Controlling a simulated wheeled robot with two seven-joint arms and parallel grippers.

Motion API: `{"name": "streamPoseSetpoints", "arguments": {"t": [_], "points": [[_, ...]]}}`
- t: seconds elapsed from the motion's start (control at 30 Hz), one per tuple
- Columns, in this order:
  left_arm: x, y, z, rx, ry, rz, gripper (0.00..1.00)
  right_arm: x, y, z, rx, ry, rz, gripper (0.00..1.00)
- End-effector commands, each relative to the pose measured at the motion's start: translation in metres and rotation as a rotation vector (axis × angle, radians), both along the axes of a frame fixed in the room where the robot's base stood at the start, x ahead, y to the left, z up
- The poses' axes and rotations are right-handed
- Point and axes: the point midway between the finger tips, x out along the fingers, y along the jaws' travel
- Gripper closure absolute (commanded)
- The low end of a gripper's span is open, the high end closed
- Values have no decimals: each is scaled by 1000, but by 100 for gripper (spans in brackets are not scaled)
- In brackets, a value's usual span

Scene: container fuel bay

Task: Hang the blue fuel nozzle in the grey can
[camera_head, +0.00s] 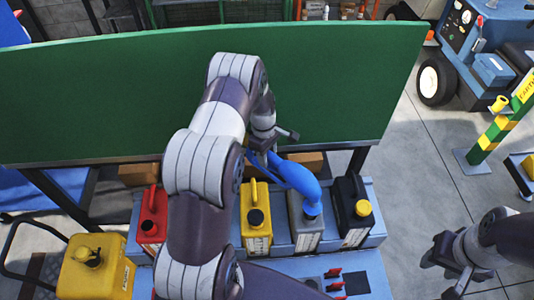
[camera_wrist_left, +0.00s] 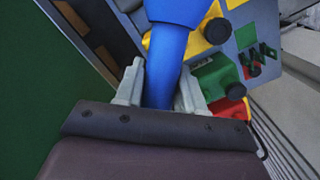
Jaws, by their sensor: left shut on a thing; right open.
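The blue fuel nozzle (camera_head: 297,179) is held by my left gripper (camera_head: 268,152), which is shut on it. In the left wrist view, the blue nozzle (camera_wrist_left: 168,70) runs up between the fingers of my left gripper (camera_wrist_left: 158,88). The nozzle curves down to the right over the grey can (camera_head: 305,235), and its lower end is at the can's mouth. I cannot tell whether the tip is inside the opening or just above it. My right gripper (camera_head: 452,266) is open and empty at the lower right, away from the cans.
A yellow can (camera_head: 257,232) stands left of the grey can and a black can (camera_head: 350,198) right of it. A red can (camera_head: 151,222) is further left. A green board (camera_head: 340,85) stands behind. A larger yellow container (camera_head: 92,272) is at lower left.

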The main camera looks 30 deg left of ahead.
Motion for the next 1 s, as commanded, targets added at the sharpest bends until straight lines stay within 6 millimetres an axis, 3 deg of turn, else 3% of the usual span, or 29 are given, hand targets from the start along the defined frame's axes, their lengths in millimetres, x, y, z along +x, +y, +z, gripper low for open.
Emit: {"name": "streamPoseSetpoints", "arguments": {"t": [0.27, 1.0], "points": [[1, 0, -1, 1, -2, 0, 100, 0, 0, -1, 0, 0, 0, 57], [0, 0, -46, 1, -2, 0, 100, 0, 0, -34, 0, 0, 0, 57]]}}
